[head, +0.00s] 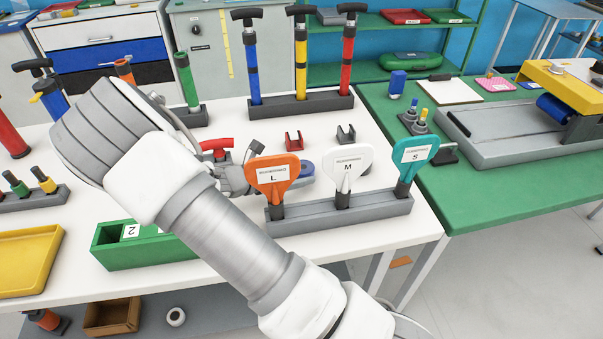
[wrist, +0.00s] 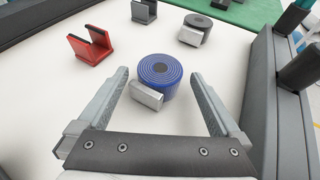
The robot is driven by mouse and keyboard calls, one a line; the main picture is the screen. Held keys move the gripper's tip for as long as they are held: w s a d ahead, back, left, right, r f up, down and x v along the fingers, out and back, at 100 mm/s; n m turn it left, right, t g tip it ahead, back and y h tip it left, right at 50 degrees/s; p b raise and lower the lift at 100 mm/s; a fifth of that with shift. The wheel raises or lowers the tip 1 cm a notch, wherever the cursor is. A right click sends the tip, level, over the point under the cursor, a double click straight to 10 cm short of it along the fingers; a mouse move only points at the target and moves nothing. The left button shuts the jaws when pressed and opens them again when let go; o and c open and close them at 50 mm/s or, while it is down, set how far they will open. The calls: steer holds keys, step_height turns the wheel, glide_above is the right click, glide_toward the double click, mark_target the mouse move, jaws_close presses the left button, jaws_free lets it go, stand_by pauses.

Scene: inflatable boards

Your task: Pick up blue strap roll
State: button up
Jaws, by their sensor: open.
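The blue strap roll (wrist: 160,72) stands on the white tabletop in the wrist view, its coiled face up and a silver buckle (wrist: 147,95) at its near side. In the head view only part of the blue strap roll (head: 307,168) shows behind the orange paddle. My gripper (wrist: 160,80) is open, with one finger on each side of the roll and a gap on both sides. The fingers hold nothing. In the head view my gripper (head: 262,172) is low over the table and partly hidden by my arm and the orange paddle.
A grey strap roll (wrist: 196,29), a red bracket (wrist: 90,46) and a dark bracket (wrist: 144,11) stand beyond the blue roll. A grey rack (head: 340,212) holding orange, white and teal paddles stands close on the right in the wrist view. A green box (head: 125,255) is at front left.

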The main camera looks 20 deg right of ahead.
mark_target(303, 167)
steer(key=x, duration=0.3)
steer(key=shift+d+f, duration=0.1)
steer(key=shift+d, duration=0.1)
steer(key=shift+c, duration=0.2)
steer(key=c, duration=1.2)
